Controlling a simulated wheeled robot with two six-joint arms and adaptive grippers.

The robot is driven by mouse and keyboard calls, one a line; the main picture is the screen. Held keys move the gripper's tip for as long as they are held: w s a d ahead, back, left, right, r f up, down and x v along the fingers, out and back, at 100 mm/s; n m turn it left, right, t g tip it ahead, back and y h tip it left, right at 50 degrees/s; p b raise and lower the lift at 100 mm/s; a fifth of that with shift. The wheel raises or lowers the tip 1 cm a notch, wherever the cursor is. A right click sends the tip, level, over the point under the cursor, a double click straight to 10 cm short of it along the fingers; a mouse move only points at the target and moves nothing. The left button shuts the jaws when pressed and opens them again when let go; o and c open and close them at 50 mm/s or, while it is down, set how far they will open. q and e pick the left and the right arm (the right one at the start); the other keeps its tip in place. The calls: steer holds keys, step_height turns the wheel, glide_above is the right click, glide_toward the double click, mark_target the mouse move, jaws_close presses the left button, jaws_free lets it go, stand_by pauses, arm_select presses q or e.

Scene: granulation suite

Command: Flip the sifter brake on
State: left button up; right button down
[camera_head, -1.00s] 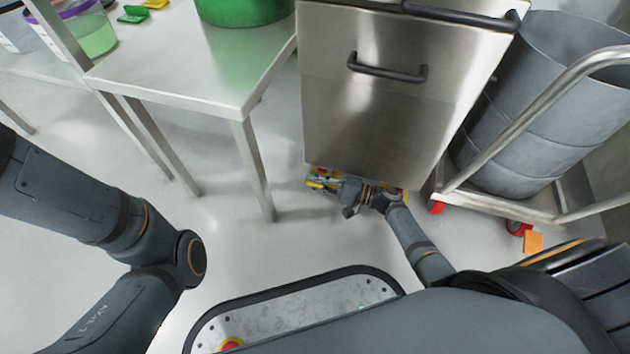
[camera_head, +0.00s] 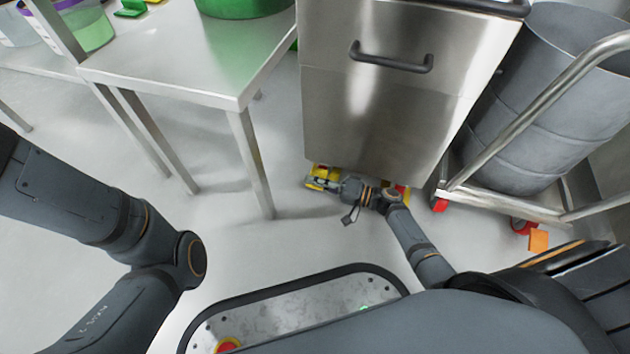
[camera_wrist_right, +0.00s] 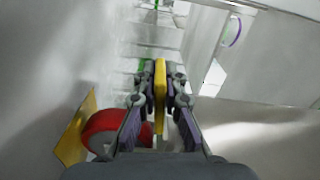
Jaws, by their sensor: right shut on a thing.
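The sifter (camera_head: 385,115) is a stainless steel cabinet in the middle of the head view. A yellow brake lever (camera_head: 322,172) shows low at its front left corner. My right gripper (camera_head: 324,182) reaches under the cabinet's lower edge, low to the floor. In the right wrist view, its fingers (camera_wrist_right: 160,90) are shut on an upright yellow plate (camera_wrist_right: 160,75), which looks like the brake lever. A red wheel (camera_wrist_right: 105,130) sits just left of the fingers. My left gripper is out of view; only its arm shows.
A steel table (camera_head: 190,65) with a green tub (camera_head: 243,5) stands at left. A trolley (camera_head: 500,203) with a grey drum (camera_head: 540,100) stands close at the cabinet's right. An orange piece (camera_head: 538,240) is at its wheel. Floor between table and cabinet is clear.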

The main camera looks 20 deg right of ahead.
steer(key=shift+f+n, duration=0.4)
steer(key=shift+n, duration=0.6)
steer(key=c, duration=1.4)
jaws_free()
steer(key=shift+c, duration=0.2)
steer(key=v, duration=1.2)
